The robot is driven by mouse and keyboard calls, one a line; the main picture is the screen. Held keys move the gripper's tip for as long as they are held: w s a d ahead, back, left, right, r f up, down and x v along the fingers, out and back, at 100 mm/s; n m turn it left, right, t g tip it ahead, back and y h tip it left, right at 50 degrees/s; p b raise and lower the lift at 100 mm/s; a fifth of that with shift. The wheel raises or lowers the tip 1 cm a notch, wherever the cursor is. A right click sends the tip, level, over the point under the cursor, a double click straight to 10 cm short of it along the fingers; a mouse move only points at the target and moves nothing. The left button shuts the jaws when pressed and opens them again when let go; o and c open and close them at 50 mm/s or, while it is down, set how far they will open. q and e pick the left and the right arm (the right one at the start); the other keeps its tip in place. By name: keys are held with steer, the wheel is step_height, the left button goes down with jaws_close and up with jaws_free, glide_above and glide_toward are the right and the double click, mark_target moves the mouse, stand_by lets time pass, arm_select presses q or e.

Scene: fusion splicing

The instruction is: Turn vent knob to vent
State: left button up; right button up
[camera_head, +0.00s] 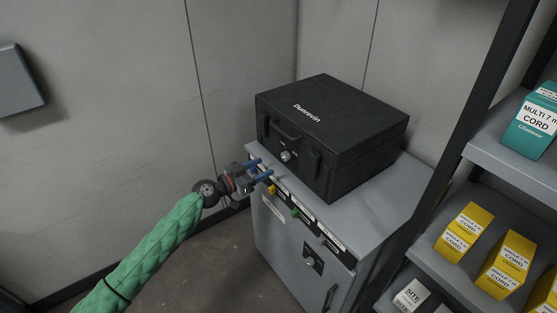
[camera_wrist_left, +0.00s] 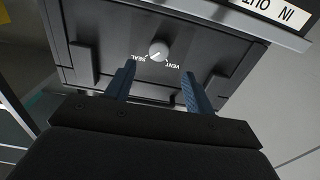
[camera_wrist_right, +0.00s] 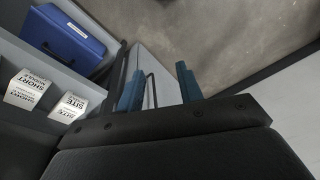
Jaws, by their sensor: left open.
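The vent knob (camera_head: 285,155) is a small round silver knob on the front of a black case (camera_head: 330,130). In the left wrist view the knob (camera_wrist_left: 158,50) sits between upside-down SEAL and VENT labels, and its dark line seems to point toward SEAL. My left gripper (camera_head: 260,170) is open, its two blue fingers aimed at the case front, a little short of the knob. In its wrist view the fingertips (camera_wrist_left: 158,74) are spread to either side below the knob, not touching it. My right gripper (camera_wrist_right: 158,72) is open and empty, seen only in its own wrist view.
The case stands on a grey cabinet (camera_head: 385,205) with coloured tags and labels along its front edge. A shelf rack (camera_head: 480,155) with yellow and teal boxes is at the right. A blue case (camera_wrist_right: 62,40) and white boxes show in the right wrist view. Floor at left is clear.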

mark_target(283, 158)
arm_select(q)
steer(key=p+x, duration=0.3)
steer(key=x, duration=0.4)
steer(key=shift+r, duration=0.1)
steer(key=shift+w+d, duration=0.2)
steer(key=shift+d, duration=0.1)
arm_select(e)
step_height(283, 158, down, 13)
steer(key=w, duration=0.2)
steer(key=shift+w, duration=0.3)
steer(key=shift+f, duration=0.1)
arm_select(q)
steer(key=c, duration=1)
